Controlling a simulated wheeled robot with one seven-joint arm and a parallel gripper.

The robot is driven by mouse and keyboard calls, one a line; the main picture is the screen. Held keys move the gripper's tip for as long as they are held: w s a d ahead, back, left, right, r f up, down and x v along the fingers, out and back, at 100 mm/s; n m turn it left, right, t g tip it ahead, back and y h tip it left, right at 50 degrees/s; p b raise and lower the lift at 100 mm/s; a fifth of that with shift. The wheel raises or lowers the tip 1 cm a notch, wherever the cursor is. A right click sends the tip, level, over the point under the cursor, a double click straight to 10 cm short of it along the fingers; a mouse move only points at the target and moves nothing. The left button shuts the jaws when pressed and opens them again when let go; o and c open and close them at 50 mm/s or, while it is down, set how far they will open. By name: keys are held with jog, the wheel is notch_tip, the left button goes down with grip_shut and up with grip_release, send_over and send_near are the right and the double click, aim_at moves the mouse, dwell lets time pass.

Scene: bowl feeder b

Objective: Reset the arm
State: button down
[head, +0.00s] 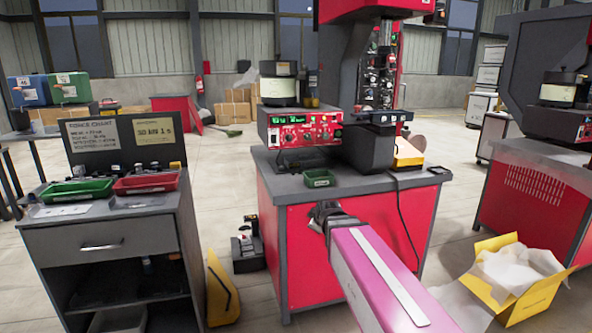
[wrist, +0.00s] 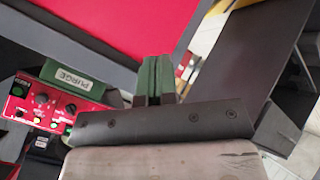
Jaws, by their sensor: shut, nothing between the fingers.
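My gripper (head: 325,212) is at the end of my pink and white arm, in front of the red machine cabinet (head: 290,235), near the front edge of its grey top (head: 365,180). In the wrist view my gripper's green fingers (wrist: 156,78) are together, with nothing between them. A small green bin (head: 319,179) sits on the grey top behind the gripper. In the wrist view it shows a PURGE label (wrist: 70,78), to the left of the fingers and apart from them.
A red control panel (head: 303,129) and a press column stand on the cabinet. A dark cabinet (head: 110,240) at left carries a green tray (head: 76,190) and a red tray (head: 146,184). A yellow open box (head: 520,290) lies on the floor at right.

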jog(key=s+d+f+m+g, duration=0.4)
jog(key=s+d+f+m, duration=0.1)
jog(key=s+f, duration=0.3)
jog(key=s+d+f+m+g+h, duration=0.1)
jog(key=s+d+f+m+g, duration=0.4)
jog(key=s+d+f+m, duration=0.1)
notch_tip(320, 180, down, 4)
jog(key=s+m, duration=0.1)
jog(key=s, duration=0.1)
jog(key=shift+s+r+h, duration=0.25)
jog(key=shift+s+h, duration=0.05)
jog(key=shift+s, duration=0.1)
